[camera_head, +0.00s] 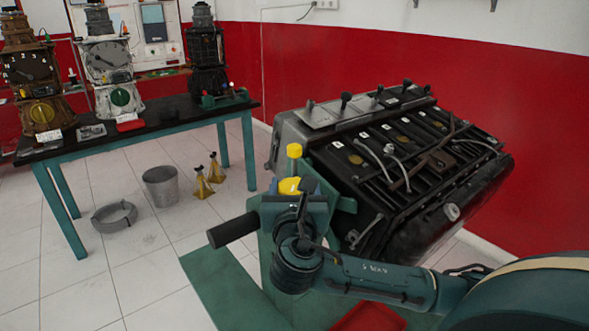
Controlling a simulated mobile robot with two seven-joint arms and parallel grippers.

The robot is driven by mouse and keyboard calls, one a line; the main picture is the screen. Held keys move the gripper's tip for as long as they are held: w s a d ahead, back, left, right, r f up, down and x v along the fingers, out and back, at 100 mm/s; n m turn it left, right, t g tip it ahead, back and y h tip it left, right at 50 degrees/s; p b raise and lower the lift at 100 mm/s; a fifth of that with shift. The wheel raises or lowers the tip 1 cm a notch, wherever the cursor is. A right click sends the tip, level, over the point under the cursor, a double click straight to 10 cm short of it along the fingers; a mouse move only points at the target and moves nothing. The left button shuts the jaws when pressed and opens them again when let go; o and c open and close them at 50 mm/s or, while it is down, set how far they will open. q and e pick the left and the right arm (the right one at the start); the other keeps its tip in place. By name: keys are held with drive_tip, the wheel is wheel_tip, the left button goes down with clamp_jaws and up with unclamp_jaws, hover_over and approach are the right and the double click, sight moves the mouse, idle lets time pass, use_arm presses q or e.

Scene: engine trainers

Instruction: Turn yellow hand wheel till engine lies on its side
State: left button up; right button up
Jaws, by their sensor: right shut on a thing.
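The engine (420,165) is a large black block with a grey plate along its upper edge. It sits tilted on a green stand (235,290), with its face of pipes and covers turned up toward me. Yellow parts of the hand wheel (290,186) show at the near left end of the engine; my wrist hides most of the wheel. My right arm comes in from the lower right, and my right gripper (303,196) is shut on the hand wheel, its fingertips partly hidden. My left gripper is not in view.
A dark-topped table (150,117) with green legs stands at the back left, bearing several engine models. A bucket (160,186), yellow jack stands (203,186) and a grey coil (114,216) are on the tiled floor. A red wall (540,110) runs behind the engine. Floor at lower left is clear.

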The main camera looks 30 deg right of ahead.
drive_tip(key=shift+r+m+g+h+p, duration=0.4)
drive_tip(key=shift+m+g+h+p, duration=0.1)
drive_tip(key=shift+m+h+p, duration=0.25)
drive_tip(key=shift+m+g+h+p, duration=0.25)
drive_tip(key=shift+g+h+p, duration=0.2)
drive_tip(key=shift+p, duration=0.1)
drive_tip(key=m+g+h+p, duration=0.2)
drive_tip(key=g+p, duration=0.1)
drive_tip(key=shift+m+h, duration=0.3)
drive_tip(key=shift+h, duration=0.1)
drive_tip(key=shift+f+m+g+h, duration=0.3)
drive_tip(key=shift+m+g+h, duration=0.2)
drive_tip(key=shift+m+g, duration=0.4)
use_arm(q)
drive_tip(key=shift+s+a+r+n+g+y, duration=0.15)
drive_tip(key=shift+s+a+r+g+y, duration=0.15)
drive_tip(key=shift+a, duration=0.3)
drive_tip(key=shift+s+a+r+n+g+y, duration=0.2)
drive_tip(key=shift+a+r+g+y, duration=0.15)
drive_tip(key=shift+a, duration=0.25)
use_arm(e)
drive_tip(key=shift+m+g+h, duration=0.6)
drive_tip(key=shift+m+g, duration=0.1)
drive_tip(key=shift+g, duration=0.65)
drive_tip(key=shift+m+g, duration=0.3)
drive_tip(key=o, duration=1)
drive_tip(key=shift+d, duration=0.1)
